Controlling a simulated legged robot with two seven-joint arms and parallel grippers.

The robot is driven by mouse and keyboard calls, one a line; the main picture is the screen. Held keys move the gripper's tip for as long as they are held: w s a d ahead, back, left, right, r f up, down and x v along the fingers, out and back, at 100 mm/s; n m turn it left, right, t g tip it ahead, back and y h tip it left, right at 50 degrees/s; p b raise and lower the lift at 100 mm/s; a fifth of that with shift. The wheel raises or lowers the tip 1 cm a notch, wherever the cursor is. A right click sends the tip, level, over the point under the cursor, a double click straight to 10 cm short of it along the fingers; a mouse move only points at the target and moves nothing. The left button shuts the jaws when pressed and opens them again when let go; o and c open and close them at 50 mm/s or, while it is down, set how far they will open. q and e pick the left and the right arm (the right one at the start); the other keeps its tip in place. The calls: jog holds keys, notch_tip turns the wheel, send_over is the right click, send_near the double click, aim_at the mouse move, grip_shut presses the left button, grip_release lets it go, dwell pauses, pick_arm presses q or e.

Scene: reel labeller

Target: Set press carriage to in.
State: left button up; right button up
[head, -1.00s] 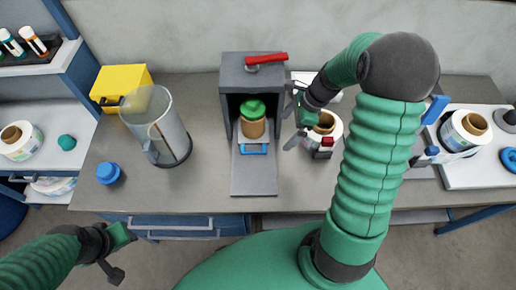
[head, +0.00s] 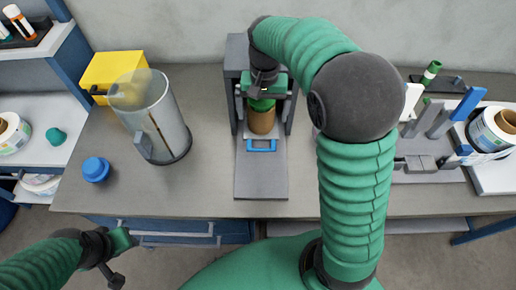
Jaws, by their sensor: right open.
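The press (head: 235,55) is a grey box-like housing on the bench with a long grey base plate (head: 262,178) reaching toward me. Its carriage has a blue handle (head: 262,146) lying low in front of the housing. A tan jar (head: 262,121) with a green lid stands just behind the handle, at the housing's mouth. My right gripper (head: 264,92) is open in front of the housing, over the lid; I cannot tell whether it touches. My arm hides the press top and its red lever. My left gripper (head: 118,256) is open and empty, low at the left, off the bench.
A clear cylinder (head: 160,120), a yellow box (head: 110,72) and a blue knob (head: 96,169) stand left of the press. A grey fixture (head: 425,165) and a label reel (head: 495,130) are at the right. Bench between cylinder and press is clear.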

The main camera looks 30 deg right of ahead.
aim_at(261, 148)
jog(key=shift+n, duration=0.4)
notch_tip(261, 148, down, 16)
jog(key=shift+a+f+b, duration=0.15)
jog(key=shift+f+b, duration=0.05)
jog(key=shift+b, duration=0.1)
